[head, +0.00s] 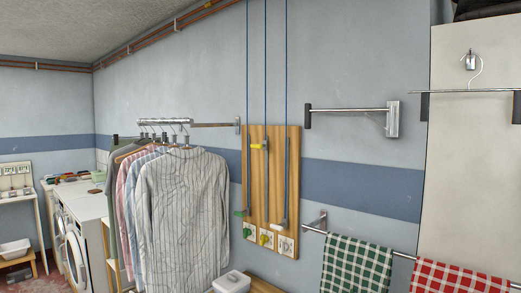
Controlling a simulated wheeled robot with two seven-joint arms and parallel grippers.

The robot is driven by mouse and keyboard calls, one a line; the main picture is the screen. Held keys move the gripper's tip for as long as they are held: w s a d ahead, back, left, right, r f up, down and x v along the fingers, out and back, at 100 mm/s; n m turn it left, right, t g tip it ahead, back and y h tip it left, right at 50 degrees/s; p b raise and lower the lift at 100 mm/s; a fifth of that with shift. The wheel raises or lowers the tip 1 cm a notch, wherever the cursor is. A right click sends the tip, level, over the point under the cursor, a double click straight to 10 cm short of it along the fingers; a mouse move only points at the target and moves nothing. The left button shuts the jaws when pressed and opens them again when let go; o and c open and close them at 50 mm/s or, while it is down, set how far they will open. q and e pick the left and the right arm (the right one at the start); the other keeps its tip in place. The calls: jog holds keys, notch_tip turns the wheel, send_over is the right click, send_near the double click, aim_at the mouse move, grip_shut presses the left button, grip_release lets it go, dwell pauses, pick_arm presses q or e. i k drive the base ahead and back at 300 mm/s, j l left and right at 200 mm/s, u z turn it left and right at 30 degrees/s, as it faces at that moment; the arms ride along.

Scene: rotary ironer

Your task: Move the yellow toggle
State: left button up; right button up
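A wooden board (259,190) is fixed to the wall near the middle of the head view, with upright grey bars on it. A small yellow toggle (257,146) sticks out sideways high on the board, at the middle cord. A green toggle (240,213) sits lower at the left bar, and a whitish toggle (276,226) sits low at the right bar. Small white plates (285,245) line the board's lower edge; the middle one has a yellow part (266,238). Neither of my grippers is in view.
Shirts hang on a wall rail left of the board; a striped shirt (183,210) is close to it. A white lidded container (231,282) stands below. To the right are a wall bracket (390,119) and a rail with green checked (356,266) and red checked cloths (455,279).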

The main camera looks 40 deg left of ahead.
aim_at(260, 146)
jog(key=u, duration=1.15)
